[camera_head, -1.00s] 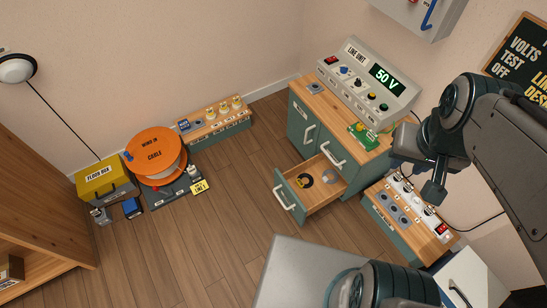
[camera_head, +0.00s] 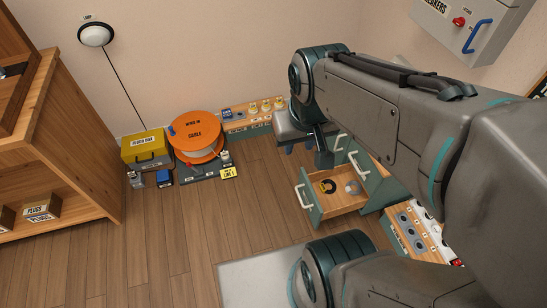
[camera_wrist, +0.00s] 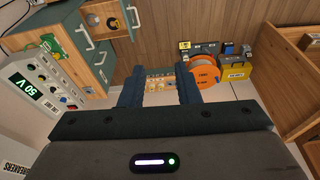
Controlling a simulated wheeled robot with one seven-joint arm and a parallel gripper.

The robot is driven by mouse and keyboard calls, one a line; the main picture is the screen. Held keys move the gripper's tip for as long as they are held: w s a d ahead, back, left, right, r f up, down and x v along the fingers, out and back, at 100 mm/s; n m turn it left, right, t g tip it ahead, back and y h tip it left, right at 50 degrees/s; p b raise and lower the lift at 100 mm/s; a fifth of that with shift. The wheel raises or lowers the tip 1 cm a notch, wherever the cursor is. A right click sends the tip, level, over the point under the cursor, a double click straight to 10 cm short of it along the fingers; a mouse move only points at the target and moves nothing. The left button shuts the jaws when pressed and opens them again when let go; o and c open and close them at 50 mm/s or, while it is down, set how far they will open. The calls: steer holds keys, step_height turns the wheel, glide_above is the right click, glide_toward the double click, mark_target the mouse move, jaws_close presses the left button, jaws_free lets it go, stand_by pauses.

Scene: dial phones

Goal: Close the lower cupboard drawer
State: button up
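The green cupboard (camera_head: 372,190) has a drawer (camera_head: 335,204) pulled out, with a wooden inside and a pale handle (camera_head: 303,196) on its front. A dark ring and a grey round piece lie in it. In the wrist view the open drawer (camera_wrist: 104,18) is at the upper left, beside the cupboard (camera_wrist: 66,48). My gripper (camera_head: 298,147) is above and behind the drawer in the head view, apart from it. In the wrist view my gripper (camera_wrist: 160,84) has its two fingers spread with nothing between them. My arm hides much of the cupboard in the head view.
An orange cable reel (camera_head: 195,132) and a yellow floor box (camera_head: 144,147) stand by the back wall. A wooden shelf unit (camera_head: 75,140) is at the left. A low unit with sockets (camera_head: 412,232) is right of the drawer. The floor left of the drawer is clear.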

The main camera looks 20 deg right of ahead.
mark_target(300, 197)
steer(key=w+f+n+g+h+b, duration=0.2)
steer(key=w+f+n+b, duration=0.45)
steer(key=f, duration=0.45)
steer(key=w+d+f+n+g+h+b, duration=0.1)
steer(key=w+f+n+g+h+b, duration=0.1)
steer(key=w+f+n+b, duration=0.65)
steer(key=w+f+n+g+h+b, duration=0.25)
steer(key=w+f, duration=0.25)
steer(key=f, duration=0.9)
steer(key=w+f+n+t+h+b, duration=0.2)
steer(key=f+n+h+b, duration=0.6)
steer(key=f, duration=1.4)
steer(key=w+f+n+t+h+b, duration=0.1)
steer(key=w+f+n+t+b, duration=0.3)
steer(key=f+n, duration=1.2)
steer(key=d+f+m+b, duration=0.1)
steer(key=d+f, duration=0.1)
steer(key=d, duration=0.2)
steer(key=d+f+m+g+b, duration=0.1)
steer(key=d+f+m, duration=0.1)
steer(key=d, duration=0.3)
steer(key=d+f+m+b, duration=0.1)
steer(key=d+f+m, duration=0.1)
steer(key=d+f, duration=0.2)
steer(key=shift+s+d+g, duration=0.25)
steer(key=shift+s+d, duration=0.1)
steer(key=shift+d, duration=0.15)
jaws_close()
